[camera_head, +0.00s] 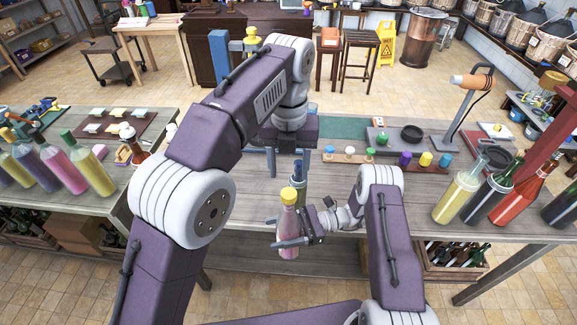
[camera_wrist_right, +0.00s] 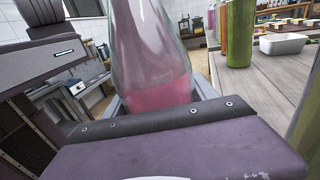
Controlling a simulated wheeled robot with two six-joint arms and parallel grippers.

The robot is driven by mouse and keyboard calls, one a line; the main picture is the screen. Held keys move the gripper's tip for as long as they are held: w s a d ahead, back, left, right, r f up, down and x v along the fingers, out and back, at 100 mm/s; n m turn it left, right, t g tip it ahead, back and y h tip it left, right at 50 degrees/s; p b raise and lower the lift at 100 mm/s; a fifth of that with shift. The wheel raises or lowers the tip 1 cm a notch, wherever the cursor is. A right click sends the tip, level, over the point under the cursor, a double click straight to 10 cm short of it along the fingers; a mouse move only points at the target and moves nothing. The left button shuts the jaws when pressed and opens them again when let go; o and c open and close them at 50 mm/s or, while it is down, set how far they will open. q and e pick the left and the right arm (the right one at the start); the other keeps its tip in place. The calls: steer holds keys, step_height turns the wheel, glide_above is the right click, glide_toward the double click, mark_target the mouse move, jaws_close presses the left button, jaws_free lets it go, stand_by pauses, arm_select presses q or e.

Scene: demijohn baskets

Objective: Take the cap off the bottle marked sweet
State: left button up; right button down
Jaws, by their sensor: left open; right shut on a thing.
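A clear bottle of pink liquid (camera_head: 288,240) with a yellow cap (camera_head: 289,195) is upright in my right gripper (camera_head: 291,230), in front of the table's edge. The right gripper is shut around its body. In the right wrist view the same bottle (camera_wrist_right: 152,60) fills the middle, its cap out of frame. My left gripper (camera_head: 288,168) is open, pointing down above the yellow cap and apart from it. No "sweet" marking is readable on any bottle.
Several filled bottles (camera_head: 60,165) stand at left, and others (camera_head: 470,195) at right. Small coloured caps (camera_head: 405,158) sit on a strip at the back. Crates of bottles (camera_head: 455,258) are below. The table's middle has bare room.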

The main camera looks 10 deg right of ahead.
mark_target(288, 193)
arm_select(q)
step_height(288, 193, down, 8)
steer(key=shift+a, duration=0.1)
jaws_close()
steer(key=n, duration=1.1)
steer(key=shift+r+n, duration=0.1)
steer(key=shift+n, duration=0.3)
steer(key=n, duration=0.6)
steer(key=shift+n, duration=0.4)
steer(key=n, duration=1.9)
steer(key=shift+w+r+n, duration=0.1)
steer(key=shift+n, duration=0.2)
steer(key=n, duration=1.5)
steer(key=shift+n, duration=0.4)
steer(key=shift+r, duration=0.15)
